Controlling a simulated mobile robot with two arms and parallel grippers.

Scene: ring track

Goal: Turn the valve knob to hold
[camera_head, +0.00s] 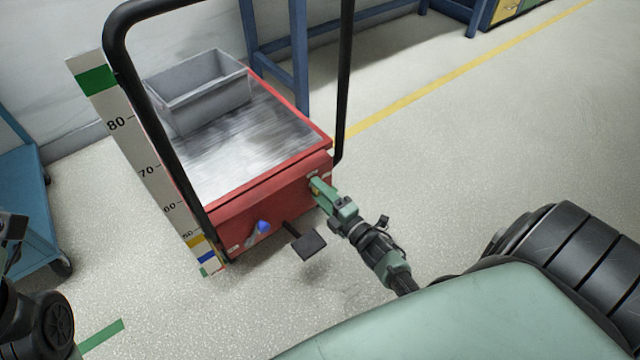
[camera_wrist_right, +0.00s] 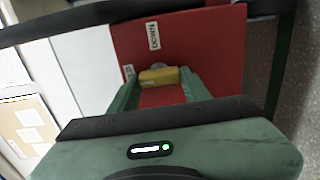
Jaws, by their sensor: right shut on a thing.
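The valve knob (camera_wrist_right: 158,77) is a small yellow knob on the red end face of a lift cart (camera_head: 262,205). In the right wrist view it lies between the two green fingers of my right gripper (camera_wrist_right: 160,90), which is shut on it. A label reading DOWN (camera_wrist_right: 153,36) is on the red face beyond the knob, and another label beside the knob is partly hidden. In the head view my right gripper (camera_head: 316,188) reaches the right part of that face, and its fingers mostly cover the knob. My left gripper does not show; only dark parts of my left arm are at the left edge.
A grey bin (camera_head: 197,90) stands on the cart's metal top. A black handle (camera_head: 170,130) frames the cart, with a black pedal (camera_head: 307,243) low in front. A height scale (camera_head: 150,165) stands at its left. A blue trolley (camera_head: 25,190) is farther left; floor to the right is clear.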

